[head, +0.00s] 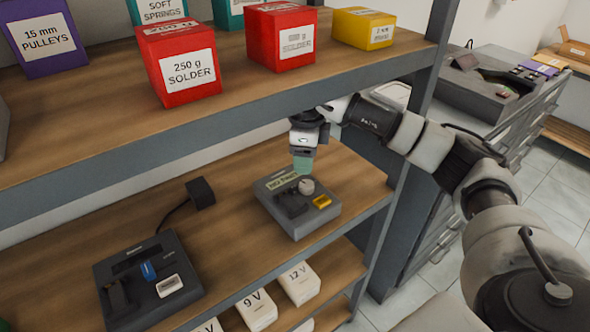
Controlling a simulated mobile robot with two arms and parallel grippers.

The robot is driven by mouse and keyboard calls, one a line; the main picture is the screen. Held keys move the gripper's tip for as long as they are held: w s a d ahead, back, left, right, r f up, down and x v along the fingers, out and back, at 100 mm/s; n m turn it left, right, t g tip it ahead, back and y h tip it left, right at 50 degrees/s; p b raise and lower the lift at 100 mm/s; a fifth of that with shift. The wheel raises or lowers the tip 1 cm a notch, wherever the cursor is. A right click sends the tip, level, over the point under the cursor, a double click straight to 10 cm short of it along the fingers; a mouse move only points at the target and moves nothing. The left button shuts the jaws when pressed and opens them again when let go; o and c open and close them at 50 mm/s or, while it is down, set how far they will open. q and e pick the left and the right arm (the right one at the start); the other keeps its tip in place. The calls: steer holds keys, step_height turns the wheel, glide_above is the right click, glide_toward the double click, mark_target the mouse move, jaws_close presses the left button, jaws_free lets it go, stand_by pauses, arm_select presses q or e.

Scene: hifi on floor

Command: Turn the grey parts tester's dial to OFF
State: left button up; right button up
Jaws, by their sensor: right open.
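The grey parts tester (298,220) sits on the middle shelf, right of centre. It has a pale round dial (306,186), a lit greenish display that seems to read "NO PART" (282,181), a dark clip-like part and a yellow piece. The dial's pointer and markings are too small to read. My right gripper (303,166) points down just above and behind the dial, its greenish fingertips close to it. It is open and holds nothing I can see; whether it touches the dial I cannot tell. My left gripper is not in view.
The upper shelf (110,135) with red solder boxes (180,65) hangs above. White voltage boxes (299,283) sit below.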

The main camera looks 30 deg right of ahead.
mark_target(307, 183)
steer(key=shift+s+d, duration=0.2)
steer(key=shift+s+f+p, duration=0.3)
steer(key=shift+f+p, duration=0.05)
steer(key=shift+f, duration=0.55)
step_height(307, 183, down, 4)
steer(key=shift+w+r+p, duration=0.1)
steer(key=shift+w+p, duration=0.05)
steer(key=shift+p, duration=0.25)
steer(key=shift+f, duration=0.7)
steer(key=c, duration=0.6)
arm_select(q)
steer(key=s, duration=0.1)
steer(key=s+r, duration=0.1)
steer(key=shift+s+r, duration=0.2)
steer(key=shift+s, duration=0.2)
arm_select(e)
steer(key=shift+c, duration=0.3)
